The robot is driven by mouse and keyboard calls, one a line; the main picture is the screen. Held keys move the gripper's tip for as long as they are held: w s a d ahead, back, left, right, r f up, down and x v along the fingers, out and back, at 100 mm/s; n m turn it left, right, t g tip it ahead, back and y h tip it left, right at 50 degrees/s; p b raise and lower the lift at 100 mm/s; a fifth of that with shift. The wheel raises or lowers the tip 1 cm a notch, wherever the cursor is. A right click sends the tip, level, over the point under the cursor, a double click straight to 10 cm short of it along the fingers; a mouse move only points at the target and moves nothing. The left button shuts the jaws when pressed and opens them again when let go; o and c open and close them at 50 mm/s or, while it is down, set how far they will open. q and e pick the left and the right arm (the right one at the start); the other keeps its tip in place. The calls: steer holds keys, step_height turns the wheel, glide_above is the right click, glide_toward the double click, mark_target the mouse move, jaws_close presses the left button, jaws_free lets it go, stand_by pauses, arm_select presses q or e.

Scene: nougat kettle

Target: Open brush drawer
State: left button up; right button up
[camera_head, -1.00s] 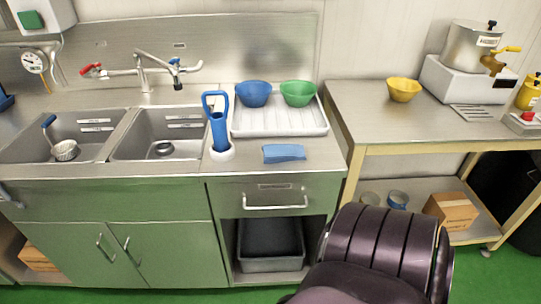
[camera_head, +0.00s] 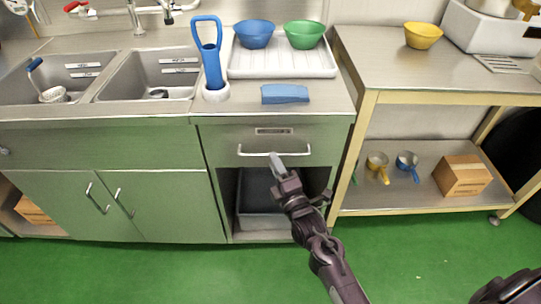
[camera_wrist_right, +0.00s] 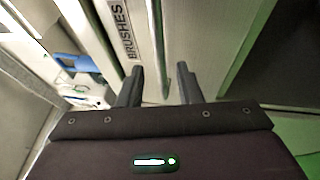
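In the right wrist view the label (camera_wrist_right: 122,28) reads BRUSHES. My right gripper (camera_head: 278,162) is at the handle's middle in the head view. In the right wrist view my right gripper (camera_wrist_right: 160,82) has its fingers apart, with the handle bar seeming to lie between them. Whether they touch it is unclear. My left gripper is not in view.
Above the drawer, a blue cloth (camera_head: 285,93), a blue-handled brush in a holder (camera_head: 212,60) and a white tray (camera_head: 280,68) with bowls stand on the counter. An open bay with a grey bin (camera_head: 258,200) lies below. A shelved table (camera_head: 400,97) stands right; green floor is free.

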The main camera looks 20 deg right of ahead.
steer(key=shift+x, duration=1.95)
jaws_close()
steer(key=shift+f, duration=0.1)
